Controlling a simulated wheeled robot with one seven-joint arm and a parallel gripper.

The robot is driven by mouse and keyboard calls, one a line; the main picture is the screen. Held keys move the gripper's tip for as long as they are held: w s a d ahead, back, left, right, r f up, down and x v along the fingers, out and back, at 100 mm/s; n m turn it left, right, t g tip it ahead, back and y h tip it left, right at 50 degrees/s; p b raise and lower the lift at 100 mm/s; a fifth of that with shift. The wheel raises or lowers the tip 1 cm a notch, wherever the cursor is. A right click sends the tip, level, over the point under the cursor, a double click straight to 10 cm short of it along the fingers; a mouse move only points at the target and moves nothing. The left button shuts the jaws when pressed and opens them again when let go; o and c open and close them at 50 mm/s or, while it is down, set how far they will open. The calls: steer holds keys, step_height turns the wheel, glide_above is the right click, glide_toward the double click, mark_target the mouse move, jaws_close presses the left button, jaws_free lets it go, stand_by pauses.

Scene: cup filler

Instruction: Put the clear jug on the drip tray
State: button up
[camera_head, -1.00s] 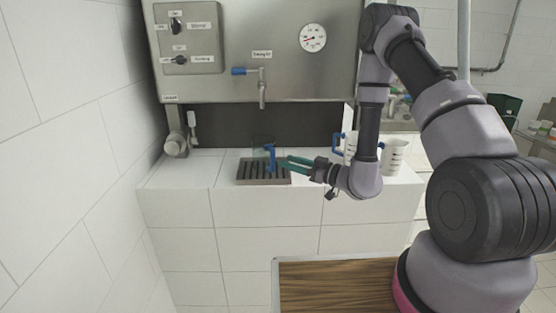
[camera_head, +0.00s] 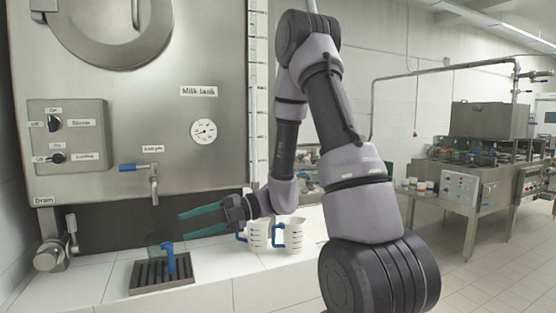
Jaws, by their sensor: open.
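The clear jug (camera_head: 157,242) stands upright on the drip tray (camera_head: 140,284), below the tank's tap. Its blue handle (camera_head: 171,260) faces toward the front right; its see-through body is hard to make out. The drip tray is a dark slatted grate set on the white tiled counter. My gripper (camera_head: 184,226) is open, with its two green fingers pointing left. It is above and to the right of the jug and looks empty and apart from the handle.
Two white jugs (camera_head: 258,238) with blue handles stand on the counter to the right, behind or beside my wrist. The tap (camera_head: 154,180) hangs from the steel milk tank (camera_head: 110,120). A drain valve (camera_head: 49,256) is at the left. Bare counter lies between tray and white jugs.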

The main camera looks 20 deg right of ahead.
steer(key=s+d+r+n+h, duration=0.65)
steer(key=s+n+h, duration=0.2)
steer(key=n, duration=1.05)
steer(key=s+d+r+n+t+h, duration=0.2)
steer(key=d+r+n+t+h, duration=0.3)
steer(key=d+r+n, duration=0.5)
steer(key=d+n+t, duration=0.1)
steer(key=n+t, duration=0.1)
steer(key=n, duration=0.2)
steer(key=shift+n+t+h, duration=0.35)
steer(key=shift+n+t, duration=0.05)
